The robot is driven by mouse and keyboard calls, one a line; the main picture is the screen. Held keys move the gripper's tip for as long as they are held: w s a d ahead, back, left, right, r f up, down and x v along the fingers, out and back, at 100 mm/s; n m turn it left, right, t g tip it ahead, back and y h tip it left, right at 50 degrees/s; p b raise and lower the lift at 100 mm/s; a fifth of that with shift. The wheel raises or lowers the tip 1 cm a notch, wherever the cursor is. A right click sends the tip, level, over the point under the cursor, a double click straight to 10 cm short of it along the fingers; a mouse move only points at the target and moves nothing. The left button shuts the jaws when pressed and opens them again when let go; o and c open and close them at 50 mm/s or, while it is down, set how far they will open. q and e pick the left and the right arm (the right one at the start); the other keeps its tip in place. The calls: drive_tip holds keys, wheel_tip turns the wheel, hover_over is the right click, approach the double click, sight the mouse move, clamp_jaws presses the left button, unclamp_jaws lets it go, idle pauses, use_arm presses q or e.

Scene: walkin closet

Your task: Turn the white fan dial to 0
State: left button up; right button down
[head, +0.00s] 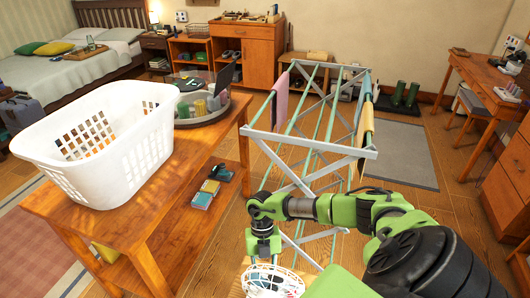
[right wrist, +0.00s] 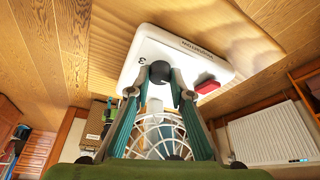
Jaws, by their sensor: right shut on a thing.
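The white fan (head: 272,284) stands low at the bottom of the head view, cut off by the frame edge. In the right wrist view its white base (right wrist: 178,52) fills the middle, with a black dial (right wrist: 158,72), a red button (right wrist: 207,87), dark lettering and a digit 3 beside the dial. The fan's wire cage (right wrist: 158,130) shows between my fingers. My right gripper (right wrist: 160,82) is shut on the dial, one finger on each side; in the head view it points down over the fan (head: 263,246). Which number the dial points to is unclear. My left gripper is not in view.
A drying rack (head: 310,125) with hanging cloths stands just beyond my right arm. A wooden table (head: 150,215) at left holds a white laundry basket (head: 100,145) and a round tray (head: 203,118). Open floor and a grey rug (head: 400,155) lie to the right.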

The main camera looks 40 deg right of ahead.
drive_tip(key=c, duration=2.1)
unclamp_jaws()
drive_tip(key=shift+r, duration=0.1)
drive_tip(key=v, duration=1.2)
